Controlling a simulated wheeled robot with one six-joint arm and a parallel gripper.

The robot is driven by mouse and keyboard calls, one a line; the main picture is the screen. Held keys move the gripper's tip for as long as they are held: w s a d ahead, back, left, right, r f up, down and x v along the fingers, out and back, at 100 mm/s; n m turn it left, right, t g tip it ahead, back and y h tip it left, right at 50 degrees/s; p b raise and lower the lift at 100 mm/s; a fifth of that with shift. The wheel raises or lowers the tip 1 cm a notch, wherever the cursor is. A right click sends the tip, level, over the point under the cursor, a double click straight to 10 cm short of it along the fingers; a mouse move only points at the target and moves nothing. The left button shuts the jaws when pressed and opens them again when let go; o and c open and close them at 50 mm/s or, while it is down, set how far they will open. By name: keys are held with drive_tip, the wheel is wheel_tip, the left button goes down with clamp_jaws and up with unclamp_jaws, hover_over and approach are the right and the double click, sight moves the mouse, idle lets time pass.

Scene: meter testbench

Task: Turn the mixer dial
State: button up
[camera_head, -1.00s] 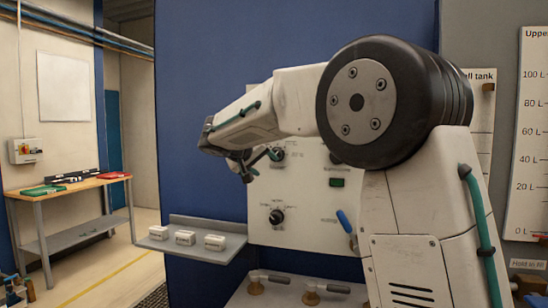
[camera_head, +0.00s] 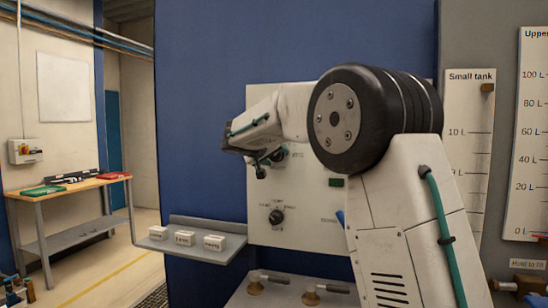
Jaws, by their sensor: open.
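A white panel (camera_head: 300,218) on the blue wall carries two dark round dials. The lower dial (camera_head: 276,216) is in clear view, with small marks around it. The upper dial (camera_head: 279,154) is partly covered by my gripper. The lettering is too small to tell which one is the mixer dial. My gripper (camera_head: 263,163) is open, in front of the upper left part of the panel, just left of the upper dial and above the lower one. Whether a finger touches the upper dial cannot be told. My arm hides the panel's upper right.
A grey shelf (camera_head: 190,251) with three small white labelled blocks juts out left of the panel. Two brass valves with handles (camera_head: 312,298) sit on a ledge below. A blue lever (camera_head: 340,217) is mostly behind my arm. Tank gauges (camera_head: 468,130) stand at right.

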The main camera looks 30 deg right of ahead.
drive_tip(key=c, duration=1)
drive_tip(key=n+h, duration=0.1)
drive_tip(key=n, duration=0.2)
drive_tip(key=shift+g+h, duration=0.4)
drive_tip(key=shift+n+h, duration=0.9)
drive_tip(key=shift+n, duration=0.9)
drive_tip(key=o, duration=1)
